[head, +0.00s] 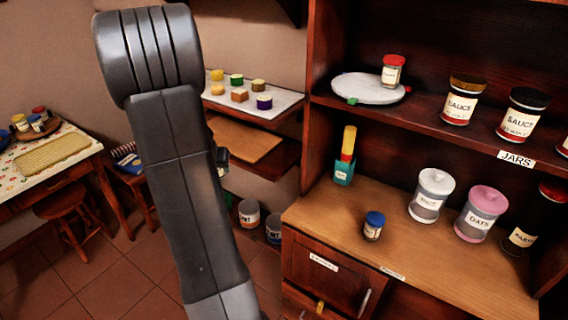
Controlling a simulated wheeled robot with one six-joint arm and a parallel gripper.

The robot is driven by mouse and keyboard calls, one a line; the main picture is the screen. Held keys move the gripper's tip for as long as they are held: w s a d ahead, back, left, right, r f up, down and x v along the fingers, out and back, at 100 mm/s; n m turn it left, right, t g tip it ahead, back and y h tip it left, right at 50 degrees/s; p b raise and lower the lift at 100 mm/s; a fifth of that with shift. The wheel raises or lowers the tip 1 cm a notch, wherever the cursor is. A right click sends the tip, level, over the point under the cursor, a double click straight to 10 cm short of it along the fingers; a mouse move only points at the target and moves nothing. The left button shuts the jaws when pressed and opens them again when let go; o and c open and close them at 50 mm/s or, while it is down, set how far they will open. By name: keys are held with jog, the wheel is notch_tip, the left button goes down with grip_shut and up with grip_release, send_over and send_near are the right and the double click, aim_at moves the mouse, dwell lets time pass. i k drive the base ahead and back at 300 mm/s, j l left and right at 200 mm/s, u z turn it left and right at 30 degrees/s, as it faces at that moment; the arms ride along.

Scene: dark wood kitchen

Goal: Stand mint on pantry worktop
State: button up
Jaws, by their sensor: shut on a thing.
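The pantry worktop (400,255) is the wooden surface at the lower right, under the jar shelf. My arm fills the left middle of the view and hides most of my gripper (223,156). Only a dark edge of it shows, just right of the arm and left of the worktop. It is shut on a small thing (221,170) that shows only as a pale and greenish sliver. I can read no label on it, so I cannot tell whether it is the mint. No jar in view has a readable mint label.
On the worktop stand a blue-lidded jar (374,226), a teal holder (344,171) with a yellow-and-red item, and white (431,195) and pink-lidded (480,214) canisters. Sauce jars (460,99) and a turntable (366,89) occupy the shelf above.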

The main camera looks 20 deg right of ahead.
aim_at(431, 262)
jog(key=k+l, duration=0.1)
jog(key=l, duration=0.25)
jog(key=k+l, duration=0.15)
jog(key=l, duration=0.15)
jog(key=k+l, duration=0.1)
jog(key=l, duration=0.25)
jog(key=k+l+z, duration=0.1)
jog(key=l, duration=0.25)
